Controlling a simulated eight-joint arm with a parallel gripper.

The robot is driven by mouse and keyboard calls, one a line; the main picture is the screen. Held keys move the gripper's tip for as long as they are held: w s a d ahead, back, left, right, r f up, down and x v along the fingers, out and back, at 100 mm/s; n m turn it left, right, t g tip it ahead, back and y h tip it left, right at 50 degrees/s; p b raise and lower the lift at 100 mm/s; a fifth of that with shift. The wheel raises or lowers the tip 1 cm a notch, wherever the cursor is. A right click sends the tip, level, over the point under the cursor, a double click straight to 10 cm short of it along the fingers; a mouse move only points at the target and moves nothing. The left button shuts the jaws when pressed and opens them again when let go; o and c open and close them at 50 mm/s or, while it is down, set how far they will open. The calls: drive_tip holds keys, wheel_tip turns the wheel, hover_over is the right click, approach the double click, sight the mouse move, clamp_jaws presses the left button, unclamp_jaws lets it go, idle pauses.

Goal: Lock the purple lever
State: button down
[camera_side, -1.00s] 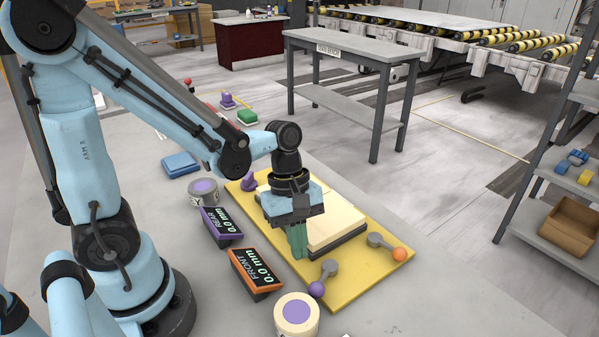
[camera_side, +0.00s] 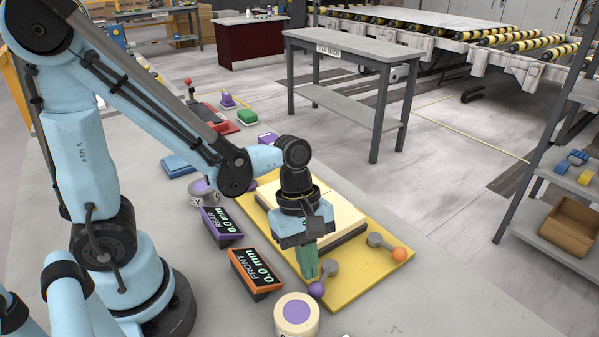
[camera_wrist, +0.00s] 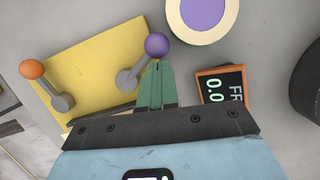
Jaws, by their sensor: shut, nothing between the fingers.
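The purple lever (camera_side: 317,289) is a grey arm with a purple ball knob, on the near edge of a yellow board (camera_side: 352,290). It also shows in the wrist view (camera_wrist: 157,45), with its grey arm running down-left from the knob to a round pivot. My gripper (camera_side: 309,277) has green fingers, closed together and empty. In the wrist view the fingertips (camera_wrist: 158,66) are right beside the purple knob; whether they touch it I cannot tell. In the side view the fingers partly cover the lever's arm.
A second lever with an orange knob (camera_side: 399,254) sits at the board's right corner. Pale slabs (camera_side: 340,222) lie on the board behind my gripper. Two readout boxes, FRONT (camera_side: 255,272) and REAR (camera_side: 221,225), both showing 0.0 mm, and a purple-topped round container (camera_side: 297,314) stand beside the board.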

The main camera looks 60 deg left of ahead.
drive_tip(key=shift+d+n, duration=0.2)
drive_tip(key=shift+n, duration=0.2)
drive_tip(key=shift+d+n+t, duration=0.35)
drive_tip(key=shift+n+t, duration=0.05)
drive_tip(key=shift+n, duration=0.4)
drive_tip(key=n, duration=0.1)
drive_tip(key=d+n, duration=0.1)
drive_tip(key=n+t, duration=0.1)
drive_tip(key=shift+w+d+n, duration=0.2)
drive_tip(key=shift+d+n, duration=0.05)
drive_tip(key=shift+n, duration=0.05)
drive_tip(key=shift+w+d, duration=0.75)
drive_tip(key=shift+d, duration=0.2)
drive_tip(key=shift+w+d, duration=0.15)
drive_tip(key=s+a, duration=0.2)
drive_tip(key=a, duration=0.1)
drive_tip(key=shift+s+r, duration=0.3)
drive_tip(key=shift+s+a+r, duration=0.15)
drive_tip(key=shift+s+r, duration=0.1)
drive_tip(key=s+d+v, duration=0.1)
drive_tip(key=v, duration=0.8)
drive_tip(key=shift+r, duration=0.3)
